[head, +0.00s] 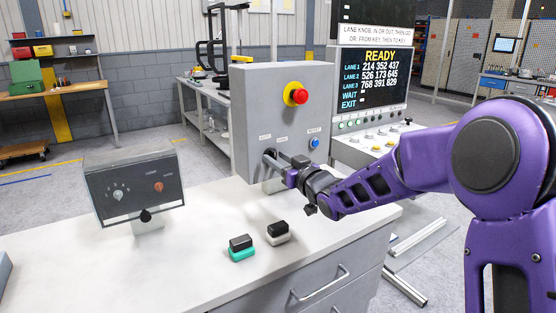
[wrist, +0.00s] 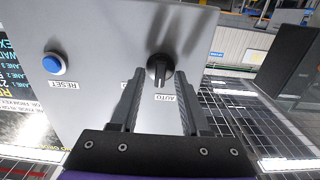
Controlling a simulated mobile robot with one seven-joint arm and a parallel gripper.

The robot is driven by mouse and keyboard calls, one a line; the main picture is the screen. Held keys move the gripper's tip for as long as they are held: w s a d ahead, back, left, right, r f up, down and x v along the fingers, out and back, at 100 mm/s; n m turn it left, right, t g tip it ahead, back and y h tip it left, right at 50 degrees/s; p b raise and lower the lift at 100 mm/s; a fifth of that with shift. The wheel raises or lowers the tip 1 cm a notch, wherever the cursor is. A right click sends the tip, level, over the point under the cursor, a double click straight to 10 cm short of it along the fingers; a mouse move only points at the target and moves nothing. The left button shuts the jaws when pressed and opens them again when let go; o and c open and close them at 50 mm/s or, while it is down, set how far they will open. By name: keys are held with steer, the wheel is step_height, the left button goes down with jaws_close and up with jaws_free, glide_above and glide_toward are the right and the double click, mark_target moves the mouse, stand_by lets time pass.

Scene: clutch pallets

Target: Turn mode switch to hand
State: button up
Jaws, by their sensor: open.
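The grey control box (head: 240,100) stands on the white bench. Its black mode switch (wrist: 157,69) shows in the wrist view, where the panel appears upside down. An AUTO label (wrist: 166,98) lies near the switch; another label beside it is mostly hidden by a finger. Which position the switch points to is hard to tell. My gripper (wrist: 159,76) is open, with one fingertip on either side of the switch; contact cannot be made out. In the head view, my gripper (head: 271,158) is at the box's lower front and hides the switch.
A blue RESET button (wrist: 54,64) and a red emergency button (head: 296,94) are on the same box. A tilted grey panel (head: 135,186) stands left. Two small blocks, one green-based (head: 242,248) and one white-based (head: 278,234), sit in front on the bench.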

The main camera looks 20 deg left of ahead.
jaws_close()
steer(key=shift+r+m, duration=0.1)
steer(key=shift+m, duration=0.3)
steer(key=m+p, duration=0.3)
steer(key=m, duration=0.2)
steer(key=shift+w+d, duration=0.1)
steer(key=m+p, duration=0.2)
steer(key=m, duration=0.4)
stand_by(0.4)
stand_by(0.4)
jaws_free()
stand_by(0.3)
